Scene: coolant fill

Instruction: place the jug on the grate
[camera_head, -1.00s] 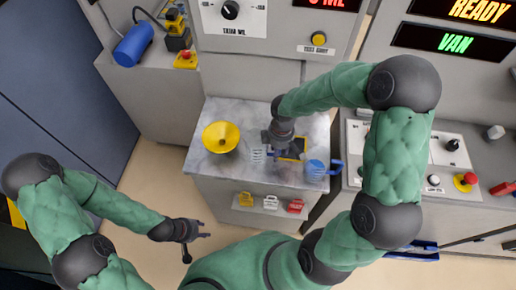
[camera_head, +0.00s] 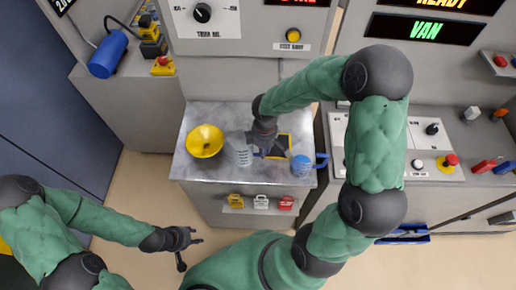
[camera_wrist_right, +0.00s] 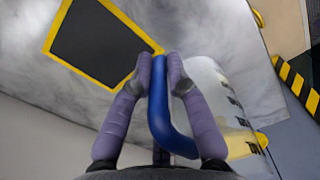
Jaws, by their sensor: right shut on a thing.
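The jug (camera_head: 240,153) is clear with dark markings and stands out left of my right gripper (camera_head: 266,147) in the head view. In the right wrist view, my right gripper (camera_wrist_right: 159,70) is shut on the blue handle (camera_wrist_right: 158,112) of the clear jug (camera_wrist_right: 212,95). The grate appears to be the dark square with a yellow border (camera_head: 285,147), just right of the gripper; it also shows in the wrist view (camera_wrist_right: 100,45). Whether the jug touches the bench is unclear. My left gripper (camera_head: 192,238) is empty, apparently open, low in front of the bench.
A yellow funnel (camera_head: 205,141) stands left of the jug. A blue vessel with a blue handle (camera_head: 302,166) stands at the bench's right edge. The metal bench top (camera_head: 222,112) is clear at the back. Coloured tags (camera_head: 261,202) sit on a shelf below.

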